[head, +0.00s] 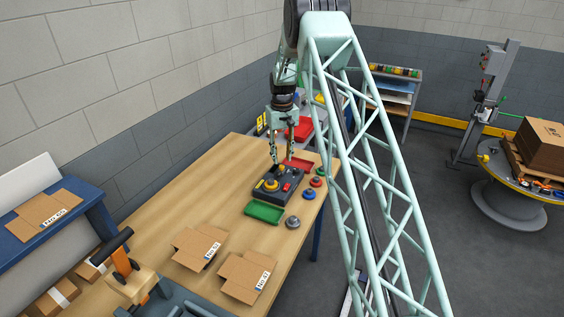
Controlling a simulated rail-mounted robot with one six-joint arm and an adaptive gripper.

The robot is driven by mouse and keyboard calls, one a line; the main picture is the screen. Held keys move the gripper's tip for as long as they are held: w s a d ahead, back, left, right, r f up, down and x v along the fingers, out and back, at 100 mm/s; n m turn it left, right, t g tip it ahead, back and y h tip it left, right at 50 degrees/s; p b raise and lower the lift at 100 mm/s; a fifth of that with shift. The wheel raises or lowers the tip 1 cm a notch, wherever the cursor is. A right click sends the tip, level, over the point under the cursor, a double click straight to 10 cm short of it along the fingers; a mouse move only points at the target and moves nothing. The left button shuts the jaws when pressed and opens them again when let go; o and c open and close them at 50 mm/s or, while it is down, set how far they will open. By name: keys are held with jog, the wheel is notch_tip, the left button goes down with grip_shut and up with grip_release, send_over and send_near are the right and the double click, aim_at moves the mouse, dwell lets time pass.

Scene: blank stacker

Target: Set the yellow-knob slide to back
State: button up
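A black control box (266,194) lies on the wooden table near its right edge. A yellow round part (271,185) shows on its top, and it may be the yellow knob. A slide track and its position are too small to tell. Small red parts (287,186) sit to the right of the yellow part. My gripper (282,161) hangs above the back of the box, pointing down. Its two fingers are apart with nothing visible between them. Whether the fingertips touch anything cannot be told.
A green tray (263,212) lies in front of the box and a red tray (299,165) behind it. Several round buttons (309,194) stand along the right edge. Flat cartons (196,247) lie nearer on the wooden table (175,215). Its left middle is clear.

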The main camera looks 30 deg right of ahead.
aim_at(281, 166)
notch_tip(281, 166, up, 8)
dwell(0.5)
jog(key=shift+r, duration=0.1)
dwell(0.4)
